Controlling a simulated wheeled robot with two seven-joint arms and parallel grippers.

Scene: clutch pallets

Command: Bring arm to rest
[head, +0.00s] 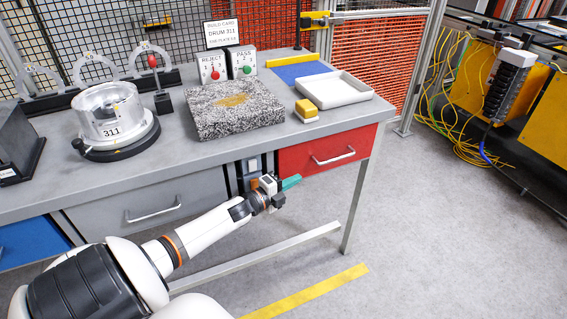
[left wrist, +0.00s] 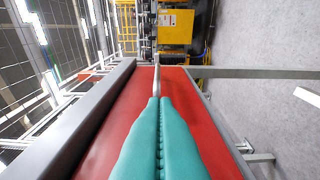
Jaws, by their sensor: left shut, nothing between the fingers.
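My left arm comes in from the lower left of the head view. Its gripper (head: 291,183) has teal fingers and is in front of the workbench, below the tabletop edge and close to the red drawer (head: 300,157). In the left wrist view the teal fingers (left wrist: 160,108) lie together, shut with nothing between them. The red drawer front (left wrist: 105,140) fills the area behind them, and its handle shows just past the fingertips. I cannot tell whether the fingers touch the drawer. My right gripper is not in view.
On the grey bench (head: 190,160) stand a metal drum marked 311 (head: 110,112), a speckled stone block (head: 235,105), a yellow block (head: 306,110), a white tray (head: 334,90) and REJECT and PASS boxes (head: 228,66). A bench leg (head: 354,210) stands to the right. The floor beyond is clear.

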